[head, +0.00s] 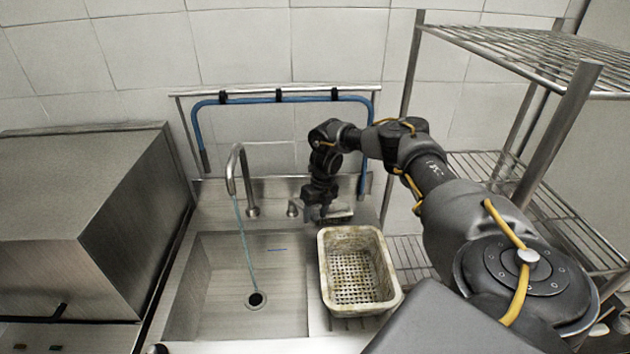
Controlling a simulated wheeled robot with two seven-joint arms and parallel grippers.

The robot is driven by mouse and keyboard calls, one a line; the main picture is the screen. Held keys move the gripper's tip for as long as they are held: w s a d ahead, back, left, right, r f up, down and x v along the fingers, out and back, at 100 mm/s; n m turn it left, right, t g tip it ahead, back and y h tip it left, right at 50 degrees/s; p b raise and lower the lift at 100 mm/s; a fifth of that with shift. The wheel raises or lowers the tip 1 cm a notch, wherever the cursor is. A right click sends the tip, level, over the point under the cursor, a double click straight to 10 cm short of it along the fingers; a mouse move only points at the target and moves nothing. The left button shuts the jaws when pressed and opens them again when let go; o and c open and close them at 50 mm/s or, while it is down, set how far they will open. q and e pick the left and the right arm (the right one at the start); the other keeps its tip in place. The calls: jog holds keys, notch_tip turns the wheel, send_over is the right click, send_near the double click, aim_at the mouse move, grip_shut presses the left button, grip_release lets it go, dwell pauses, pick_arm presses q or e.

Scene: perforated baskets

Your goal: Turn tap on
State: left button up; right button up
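The tap (240,170) is a curved metal spout at the back of the steel sink (215,262). A thin bluish stream (246,250) runs from the spout down to the drain (255,299). A small metal tap handle (294,208) stands to the right of the spout base. My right gripper (316,211) points down just right of this handle, above the sink's back ledge. Its fingers are small and dark, so I cannot tell whether they are open or touch the handle. My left gripper is not in view.
A pale perforated basket (327,262) stands on the right side of the sink, just in front of my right gripper. A blue hose (260,99) hangs on a wall rail. A steel cabinet (90,220) is at left and a wire rack (535,45) at right.

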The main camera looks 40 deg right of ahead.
notch_tip(320, 180, up, 11)
jog(key=d+b, duration=0.2)
jog(key=shift+s+f, duration=0.2)
dwell(0.6)
